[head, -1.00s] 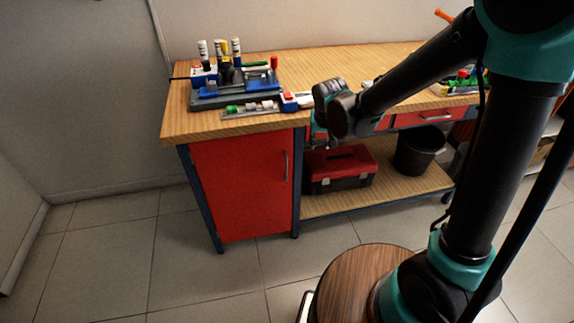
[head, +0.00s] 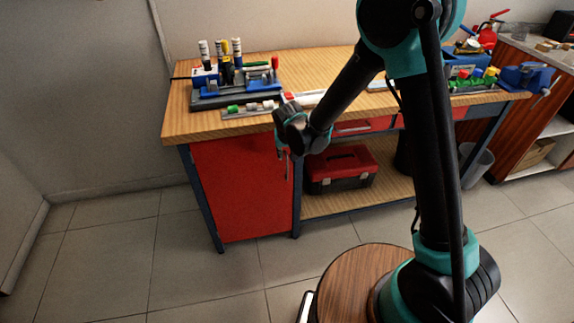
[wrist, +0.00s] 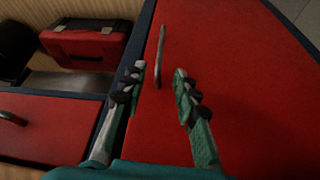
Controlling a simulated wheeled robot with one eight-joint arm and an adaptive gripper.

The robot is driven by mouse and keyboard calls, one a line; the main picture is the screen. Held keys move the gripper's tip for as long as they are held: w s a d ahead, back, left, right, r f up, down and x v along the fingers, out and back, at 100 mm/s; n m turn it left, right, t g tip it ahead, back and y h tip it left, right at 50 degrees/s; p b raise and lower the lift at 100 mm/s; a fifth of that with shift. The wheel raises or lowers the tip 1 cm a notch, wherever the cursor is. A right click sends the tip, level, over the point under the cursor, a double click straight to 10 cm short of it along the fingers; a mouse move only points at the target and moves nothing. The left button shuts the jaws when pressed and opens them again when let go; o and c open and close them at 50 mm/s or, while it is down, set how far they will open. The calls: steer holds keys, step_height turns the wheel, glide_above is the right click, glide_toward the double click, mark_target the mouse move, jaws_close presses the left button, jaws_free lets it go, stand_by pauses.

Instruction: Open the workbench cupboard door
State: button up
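The workbench cupboard door (head: 238,190) is a red panel under the left end of the bench, and it stands shut. It fills the right of the wrist view (wrist: 240,80). Its handle (wrist: 160,57) is a thin upright metal bar near the edge of the door. My gripper (wrist: 158,80) is open and empty, with one finger on each side of the handle's line in the wrist view. In the head view my gripper (head: 284,162) hangs in front of the door's upper right and hides most of the handle. I cannot tell how far the fingertips are from it.
A red toolbox (head: 340,168) sits on the lower shelf (head: 345,203) right of the cupboard. A red drawer (wrist: 45,125) with a handle is beside the door. Tools and a rack (head: 235,98) stand on the benchtop. The floor before the door is clear.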

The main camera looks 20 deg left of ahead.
mark_target(287, 163)
steer(key=x, duration=0.9)
steer(key=shift+w+f, duration=0.15)
steer(key=shift+f, duration=0.15)
jaws_close()
